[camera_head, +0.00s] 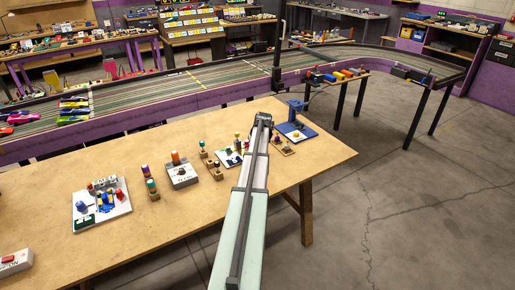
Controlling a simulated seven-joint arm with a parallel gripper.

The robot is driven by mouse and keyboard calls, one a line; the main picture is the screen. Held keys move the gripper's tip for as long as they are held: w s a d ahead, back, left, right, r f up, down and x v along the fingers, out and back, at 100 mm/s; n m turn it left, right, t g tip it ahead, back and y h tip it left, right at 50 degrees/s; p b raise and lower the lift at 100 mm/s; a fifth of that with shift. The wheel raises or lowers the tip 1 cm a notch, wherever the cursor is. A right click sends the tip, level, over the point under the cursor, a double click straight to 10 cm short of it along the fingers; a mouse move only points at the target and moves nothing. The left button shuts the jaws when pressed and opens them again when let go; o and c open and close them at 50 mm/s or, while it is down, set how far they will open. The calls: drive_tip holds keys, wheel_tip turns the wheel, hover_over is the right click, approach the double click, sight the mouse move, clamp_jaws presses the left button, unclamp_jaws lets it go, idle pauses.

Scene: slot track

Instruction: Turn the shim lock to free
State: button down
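I cannot tell for sure which item is the shim lock. A grey box with an orange-red knob (182,172) stands near the middle of the wooden bench. A white board with blue and red parts (101,204) lies to its left. A blue stand on a blue base (297,131) is near the bench's right end, and a white board with small coloured parts (231,157) is left of my arm. My arm reaches over the bench from the bottom, and its dark far end (263,119) is between that board and the blue stand. The fingers cannot be made out.
Small wooden holders with coloured pegs (151,187) stand between the boards. A grey box with a red button (15,262) is at the lower left. The purple-sided slot track (190,85) runs behind the bench (150,245). The bench's front middle is clear.

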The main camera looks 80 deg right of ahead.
idle(0.3)
drive_tip(key=c, duration=0.9)
unclamp_jaws()
drive_tip(key=v, duration=1.3)
drive_tip(key=shift+r, duration=0.45)
